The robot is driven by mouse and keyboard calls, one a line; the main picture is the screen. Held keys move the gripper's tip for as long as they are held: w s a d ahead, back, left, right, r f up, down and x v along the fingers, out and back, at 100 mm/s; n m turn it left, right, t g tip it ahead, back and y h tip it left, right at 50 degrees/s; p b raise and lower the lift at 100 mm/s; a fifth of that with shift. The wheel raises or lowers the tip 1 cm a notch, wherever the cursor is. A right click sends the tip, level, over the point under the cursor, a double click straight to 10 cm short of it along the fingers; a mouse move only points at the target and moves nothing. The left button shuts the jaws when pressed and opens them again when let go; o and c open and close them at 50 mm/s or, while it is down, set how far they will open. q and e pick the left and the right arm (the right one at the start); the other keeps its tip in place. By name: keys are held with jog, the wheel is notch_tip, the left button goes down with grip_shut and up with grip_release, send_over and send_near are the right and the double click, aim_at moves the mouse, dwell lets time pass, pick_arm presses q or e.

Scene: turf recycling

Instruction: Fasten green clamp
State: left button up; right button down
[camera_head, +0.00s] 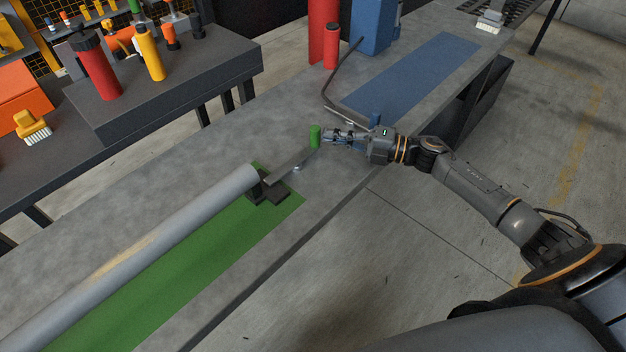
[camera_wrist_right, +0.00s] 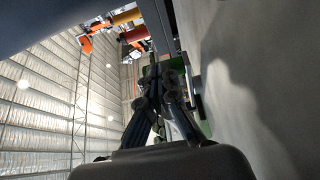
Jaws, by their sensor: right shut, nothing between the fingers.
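The green clamp shows in the head view as an upright green handle (camera_head: 315,136) on a flat metal lever (camera_head: 291,165). The lever runs down to a dark base at the end of a grey roll. My right gripper (camera_head: 328,137) is shut and empty, just right of the green handle. I cannot tell whether its fingertips touch the handle. In the right wrist view the closed fingers (camera_wrist_right: 158,75) point away from the camera and hide part of what lies ahead; a bit of green shows behind them. My left gripper is not in view.
The grey roll (camera_head: 150,245) lies along green turf (camera_head: 160,290) on the grey table (camera_head: 190,150). A blue mat (camera_head: 415,75), a red cylinder (camera_head: 331,45) and a blue block (camera_head: 373,25) are farther back. A dark workbench with bottles (camera_head: 97,65) stands left. Open floor lies right.

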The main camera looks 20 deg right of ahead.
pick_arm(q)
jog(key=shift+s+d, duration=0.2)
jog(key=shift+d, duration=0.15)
